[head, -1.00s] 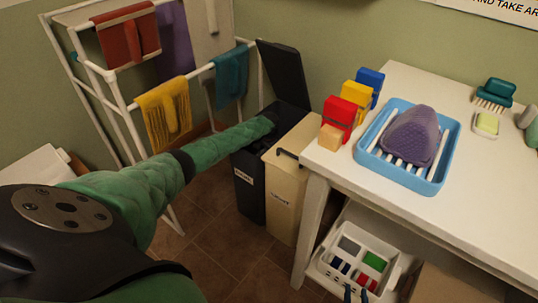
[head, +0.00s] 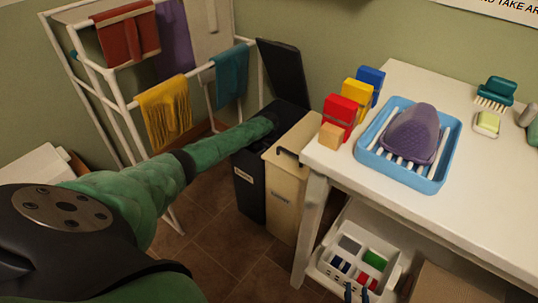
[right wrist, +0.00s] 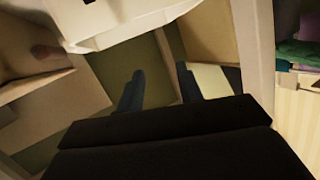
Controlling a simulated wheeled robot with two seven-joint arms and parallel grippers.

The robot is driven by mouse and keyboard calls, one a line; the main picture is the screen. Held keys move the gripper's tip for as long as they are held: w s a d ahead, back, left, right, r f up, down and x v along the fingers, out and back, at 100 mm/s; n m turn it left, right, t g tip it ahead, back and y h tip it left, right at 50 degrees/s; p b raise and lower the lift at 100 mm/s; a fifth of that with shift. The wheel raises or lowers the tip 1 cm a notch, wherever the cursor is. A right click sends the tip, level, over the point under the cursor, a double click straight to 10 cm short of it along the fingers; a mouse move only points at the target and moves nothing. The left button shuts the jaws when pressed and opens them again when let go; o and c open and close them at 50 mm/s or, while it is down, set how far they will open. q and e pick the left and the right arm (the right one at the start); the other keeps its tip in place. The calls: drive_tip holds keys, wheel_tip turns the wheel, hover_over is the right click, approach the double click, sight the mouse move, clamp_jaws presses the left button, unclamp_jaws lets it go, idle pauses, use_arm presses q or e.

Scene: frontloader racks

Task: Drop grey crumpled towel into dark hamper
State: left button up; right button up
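The dark hamper (head: 248,188) stands on the floor beside a cream hamper, with its dark lid (head: 284,76) raised. My left arm reaches from the lower left to the dark hamper, and its far end goes in at the opening. My left gripper is hidden there, so I cannot see its fingers or what they hold. I see no grey crumpled towel lying in the open. My right gripper (head: 357,293) shows only its dark blue fingertips at the bottom, in front of the white caddy. In the right wrist view its fingers (right wrist: 160,88) are apart with nothing between them.
The cream hamper (head: 283,200) is closed. A white drying rack (head: 122,108) with hanging red, purple, pale, yellow and teal cloths stands behind my left arm. A white table (head: 490,205) at right bears a blue tray (head: 437,180). The white caddy (head: 325,262) sits below.

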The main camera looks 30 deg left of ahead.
use_arm(q)
drive_tip(key=shift+f, duration=0.15)
drive_tip(key=o, duration=0.7)
use_arm(e)
wheel_tip(320, 180, up, 5)
drive_tip(key=w+t, duration=0.2)
use_arm(q)
wheel_tip(320, 180, up, 7)
drive_tip(key=shift+r+p, duration=0.1)
drive_tip(key=shift+p, duration=0.55)
drive_tip(key=shift+r, duration=0.3)
use_arm(e)
drive_tip(key=s+f+g, duration=0.2)
drive_tip(key=s+f, duration=0.2)
drive_tip(key=f, duration=0.3)
drive_tip(key=s+f+g, duration=0.3)
drive_tip(key=f, duration=0.4)
drive_tip(key=shift+s+d+f+g+h, duration=0.3)
drive_tip(key=shift+s+f+h, duration=0.05)
drive_tip(key=shift+s+h, duration=0.05)
